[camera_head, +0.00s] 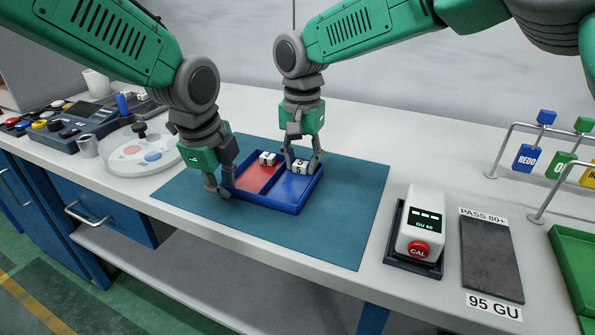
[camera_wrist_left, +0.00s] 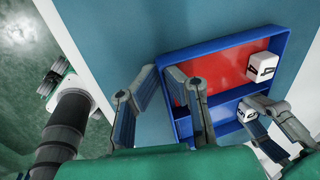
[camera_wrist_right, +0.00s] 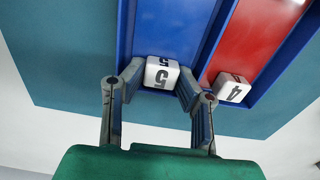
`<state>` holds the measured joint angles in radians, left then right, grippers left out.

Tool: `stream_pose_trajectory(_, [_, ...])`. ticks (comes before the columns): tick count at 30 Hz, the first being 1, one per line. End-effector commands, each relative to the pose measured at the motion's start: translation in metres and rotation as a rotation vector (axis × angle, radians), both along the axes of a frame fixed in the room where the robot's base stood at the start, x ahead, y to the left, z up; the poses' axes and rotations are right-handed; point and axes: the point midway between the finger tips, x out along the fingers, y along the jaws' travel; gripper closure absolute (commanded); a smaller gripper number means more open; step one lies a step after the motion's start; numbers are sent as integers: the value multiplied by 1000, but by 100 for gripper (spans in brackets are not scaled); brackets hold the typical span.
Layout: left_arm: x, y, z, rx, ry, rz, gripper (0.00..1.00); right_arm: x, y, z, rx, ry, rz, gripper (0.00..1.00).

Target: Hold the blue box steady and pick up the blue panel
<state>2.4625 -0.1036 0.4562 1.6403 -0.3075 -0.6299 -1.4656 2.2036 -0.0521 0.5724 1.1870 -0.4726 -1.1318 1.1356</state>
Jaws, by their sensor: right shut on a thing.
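The blue box (camera_head: 268,208) is a shallow tray on the teal mat, with a red half (camera_head: 256,178) and a blue half (camera_head: 290,189) split by a divider. The blue panel seems to be the blue half's floor; I cannot tell if it is a separate piece. My left gripper (camera_head: 222,187) is open at the box's left side, its fingers (camera_wrist_left: 163,92) apart on either side of the rim. My right gripper (camera_head: 303,168) is shut on a white block marked 5 (camera_wrist_right: 161,73) at the blue half's far end. A white block marked 4 (camera_wrist_right: 232,87) sits in the red half.
A white device with a red CAL button (camera_head: 419,249) and a dark pad (camera_head: 490,258) stand right of the mat (camera_head: 345,220). A round white tray (camera_head: 140,152) and control panel (camera_head: 75,119) stand left. The mat's right part is clear.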

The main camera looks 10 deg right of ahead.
Motion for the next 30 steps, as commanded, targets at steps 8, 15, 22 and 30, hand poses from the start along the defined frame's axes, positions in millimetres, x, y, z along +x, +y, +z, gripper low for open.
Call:
stream_pose_trajectory(8, [0, 0, 1, 0, -1, 0, 100, 1, 0, 42, 0, -7, -1, 100])
stream_pose_trajectory(15, [0, 0, 0, 0, -1, 0, 100, 1, 0, 85, 0, -4, 0, 100])
stream_pose_trajectory(22, [0, 0, 0, 0, -1, 0, 100, 0, 0, 100, 0, -1, 0, 100])
stream_pose_trajectory(30, [0, 0, 0, 0, -1, 0, 72, 0, 0, 100, 0, -1, 0, 100])
